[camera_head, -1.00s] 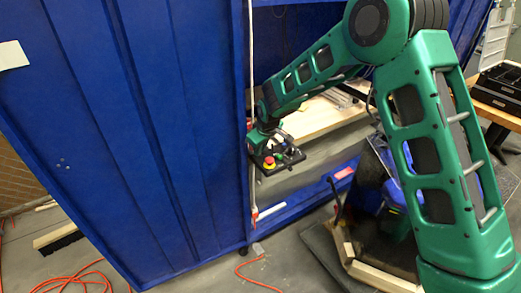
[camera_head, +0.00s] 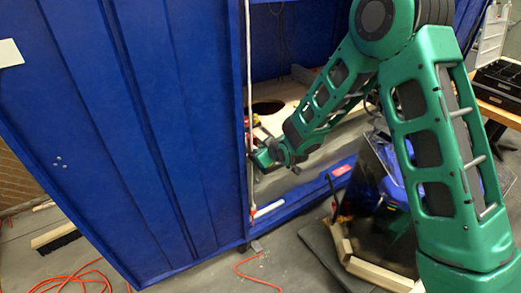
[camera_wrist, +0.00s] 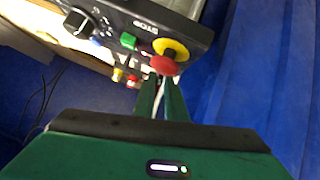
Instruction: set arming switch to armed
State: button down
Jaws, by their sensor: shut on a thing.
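The control panel (camera_wrist: 125,38) fills the upper left of the wrist view, tilted. It has a black rotary knob (camera_wrist: 77,22), a green button (camera_wrist: 128,41) and a red mushroom stop button on yellow (camera_wrist: 164,65). Small yellow (camera_wrist: 117,74) and red (camera_wrist: 132,82) parts sit at its lower edge. My gripper (camera_wrist: 161,86) has its fingers close together just below the red button, with a thin pale piece between them. This looks like the arming switch lever, but the fingers hide most of it. In the head view my wrist covers most of the panel.
A pale upright pole or hose (camera_head: 250,90) stands close beside my wrist. Orange cable (camera_head: 80,275) lies on the floor.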

jog(key=shift+d+f+t, duration=0.2)
jog(key=shift+d+t, duration=0.2)
jog(key=shift+d, duration=0.05)
jog(key=c, duration=2.1)
grip_release()
jog(key=shift+a, duration=0.2)
jog(key=shift+s+r, duration=0.1)
jog(key=shift+s, duration=0.05)
jog(key=v, duration=1)
jog(key=shift+s+d, duration=0.1)
jog(key=shift+d, duration=0.2)
